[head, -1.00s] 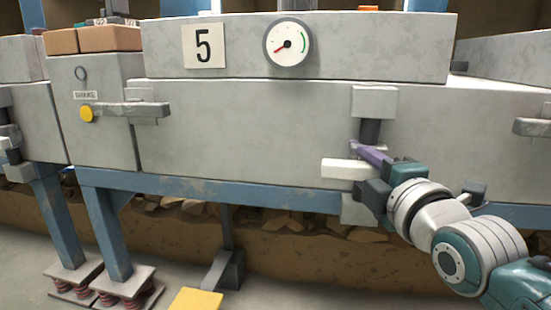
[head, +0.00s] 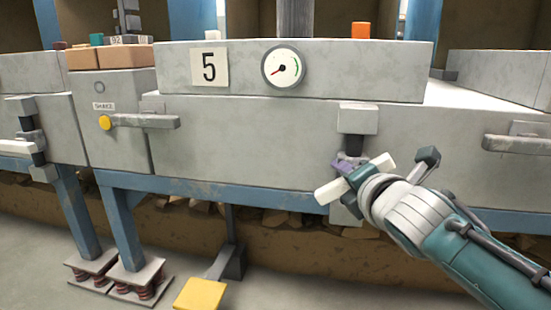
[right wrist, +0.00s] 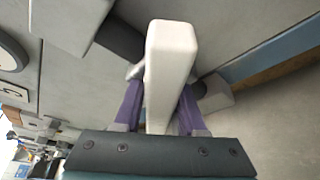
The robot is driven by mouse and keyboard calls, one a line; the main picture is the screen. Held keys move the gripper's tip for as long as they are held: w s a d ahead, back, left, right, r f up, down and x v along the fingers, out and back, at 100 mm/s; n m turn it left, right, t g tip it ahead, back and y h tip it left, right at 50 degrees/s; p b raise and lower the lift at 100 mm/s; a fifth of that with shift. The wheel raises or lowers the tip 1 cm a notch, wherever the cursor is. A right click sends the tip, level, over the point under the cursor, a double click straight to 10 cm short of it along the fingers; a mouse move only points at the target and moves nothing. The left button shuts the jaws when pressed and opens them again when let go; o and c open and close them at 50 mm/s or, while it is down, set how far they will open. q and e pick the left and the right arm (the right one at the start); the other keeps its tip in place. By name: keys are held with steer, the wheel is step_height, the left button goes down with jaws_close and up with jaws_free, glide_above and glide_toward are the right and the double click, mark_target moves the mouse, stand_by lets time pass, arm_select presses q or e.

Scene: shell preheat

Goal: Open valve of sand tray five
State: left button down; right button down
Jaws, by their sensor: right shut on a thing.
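Sand tray five (head: 230,130) is the grey box with the number 5 plate (head: 209,67) on its upper front. Its valve, under a grey block (head: 357,118), has a white bar handle (head: 328,191). The handle is tilted, its left end low and its right end high. My right gripper (head: 347,167) is shut on the handle; in the right wrist view its purple fingers lie on both sides of the white handle (right wrist: 170,60). The gripper covers the handle's middle and much of the valve stem in the head view. My left gripper is not in view.
A round gauge (head: 284,67) has its red needle pointing lower left. A yellow shake button (head: 105,122) and a grey lever (head: 150,121) are at left. A yellow pedal (head: 198,294) stands on the floor. A neighbouring valve's white handle (head: 16,147) shows at far left.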

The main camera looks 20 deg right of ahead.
steer(key=shift+s+d+f+n+g+h+p, duration=0.15)
steer(key=shift+n+g+h+p, duration=0.45)
steer(key=shift+n+p, duration=0.45)
steer(key=shift+d+r+n+g+h+p, duration=0.1)
steer(key=shift+n+g+h+p, duration=0.55)
steer(key=shift+n, duration=0.7)
steer(key=shift+s+d+f+n+g+h+p, duration=0.15)
steer(key=shift+n+g+h+p, duration=0.35)
steer(key=shift+n+p, duration=0.6)
steer(key=shift+w, duration=0.1)
steer(key=c, duration=0.6)
jaws_free()
steer(key=shift+c, duration=0.2)
